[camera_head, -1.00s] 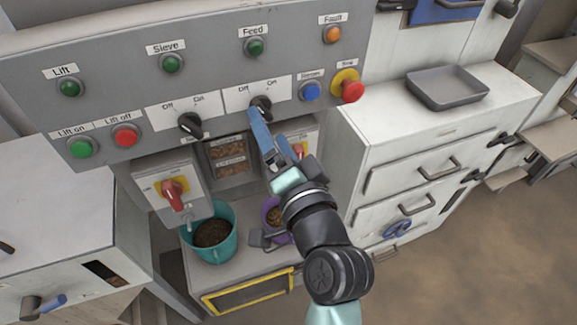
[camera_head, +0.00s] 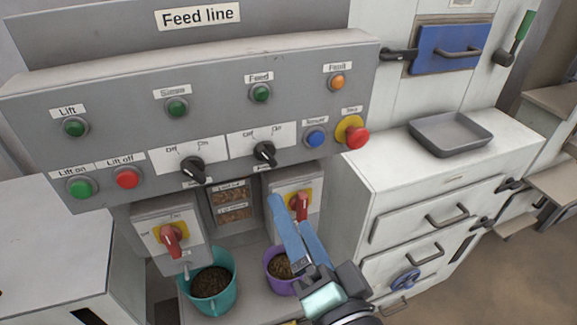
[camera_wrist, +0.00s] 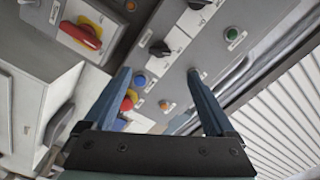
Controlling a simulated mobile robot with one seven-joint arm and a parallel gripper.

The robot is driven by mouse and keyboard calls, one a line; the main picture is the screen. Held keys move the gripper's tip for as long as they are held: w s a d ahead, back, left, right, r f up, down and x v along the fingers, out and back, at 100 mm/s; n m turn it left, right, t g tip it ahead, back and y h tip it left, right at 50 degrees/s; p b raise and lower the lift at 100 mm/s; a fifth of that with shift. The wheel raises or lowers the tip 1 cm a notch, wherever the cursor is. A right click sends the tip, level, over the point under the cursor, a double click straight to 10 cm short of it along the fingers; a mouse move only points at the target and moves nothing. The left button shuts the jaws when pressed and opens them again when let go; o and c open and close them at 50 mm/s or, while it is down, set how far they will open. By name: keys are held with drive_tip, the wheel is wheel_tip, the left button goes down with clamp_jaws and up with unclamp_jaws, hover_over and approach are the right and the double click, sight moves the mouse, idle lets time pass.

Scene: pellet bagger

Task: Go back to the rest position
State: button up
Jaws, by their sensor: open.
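My gripper (camera_head: 287,222) is open and empty. In the head view its blue fingers stand in front of the right red-handled switch, below the panel. In the wrist view the two fingers (camera_wrist: 158,75) are spread apart, with the panel beyond them. The grey Feed line panel (camera_head: 225,135) carries labelled lamps, buttons and two black selector knobs. The left knob (camera_head: 191,169) and the right knob (camera_head: 265,153) are both clear of my fingers.
A teal bucket (camera_head: 211,306) and a purple bucket (camera_head: 274,276) hold pellets below the panel. Red-handled switches (camera_head: 171,239) sit above them. A white cabinet (camera_head: 385,185) with a grey tray (camera_head: 451,124) stands at right. Open floor (camera_head: 525,270) shows at lower right.

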wheel_tip(320, 180, up, 21)
drive_tip(key=w+a+n+t+h+p, duration=0.1)
drive_tip(key=w+a+n+t, duration=0.15)
drive_tip(key=n+t, duration=0.3)
drive_tip(key=s+r+n+t+h, duration=0.1)
drive_tip(key=s+r+t, duration=0.1)
drive_tip(key=r, duration=0.6)
drive_tip(key=s+a+r+n+t+h+p, duration=0.1)
drive_tip(key=s+r, duration=0.3)
drive_tip(key=r, duration=0.4)
drive_tip(key=shift+s+r+n+t+h, duration=0.15)
drive_tip(key=shift+r+n+t+h, duration=0.25)
drive_tip(key=shift+n+t+h, duration=0.35)
drive_tip(key=shift+a, duration=0.1)
